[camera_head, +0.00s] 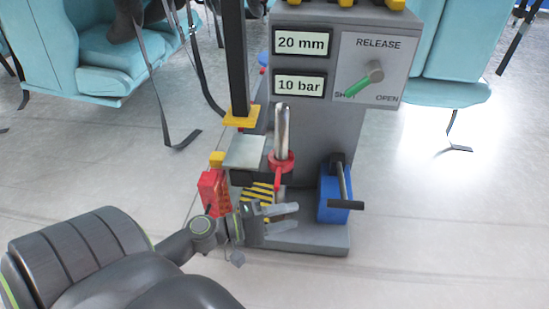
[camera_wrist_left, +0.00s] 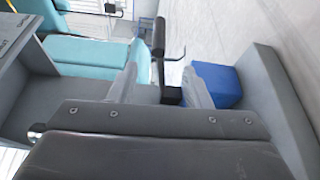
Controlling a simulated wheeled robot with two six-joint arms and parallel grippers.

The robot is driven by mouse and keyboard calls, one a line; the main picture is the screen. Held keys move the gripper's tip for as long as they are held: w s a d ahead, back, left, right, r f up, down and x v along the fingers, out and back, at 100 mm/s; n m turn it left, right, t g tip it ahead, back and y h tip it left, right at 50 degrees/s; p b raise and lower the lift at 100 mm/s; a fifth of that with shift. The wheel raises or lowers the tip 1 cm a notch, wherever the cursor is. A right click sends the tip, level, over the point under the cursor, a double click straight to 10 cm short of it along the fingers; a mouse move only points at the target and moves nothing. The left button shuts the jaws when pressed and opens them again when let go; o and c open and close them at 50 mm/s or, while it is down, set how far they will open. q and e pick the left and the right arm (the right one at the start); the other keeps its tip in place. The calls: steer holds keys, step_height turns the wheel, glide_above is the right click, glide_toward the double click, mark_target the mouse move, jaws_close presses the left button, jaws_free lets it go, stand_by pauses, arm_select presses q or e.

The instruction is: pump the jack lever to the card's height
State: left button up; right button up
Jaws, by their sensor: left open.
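The jack lever (camera_head: 344,182) is a grey rod with a black crossbar grip on a blue pump block (camera_head: 327,205), at the right of the jack's base. In the left wrist view, the lever's black grip (camera_wrist_left: 159,37) and the blue block (camera_wrist_left: 215,80) lie beyond the fingers. My left gripper (camera_head: 297,218) is open and empty, pointing right toward the lever, apart from it. It also shows in the wrist view (camera_wrist_left: 160,85). The displays read 20 mm (camera_head: 300,42) and 10 bar (camera_head: 299,85). The green-tipped release handle (camera_head: 362,80) points at SHUT. I cannot make out the card.
A steel ram (camera_head: 282,130) with a red collar (camera_head: 281,161) stands left of the grey column. A red box (camera_head: 212,190) and a yellow-black striped part (camera_head: 258,192) sit near my left wrist. Turquoise seats (camera_head: 120,65) hang behind. Floor at right is clear.

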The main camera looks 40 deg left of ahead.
arm_select(q)
steer(key=shift+v, duration=1.25)
stand_by(1.0)
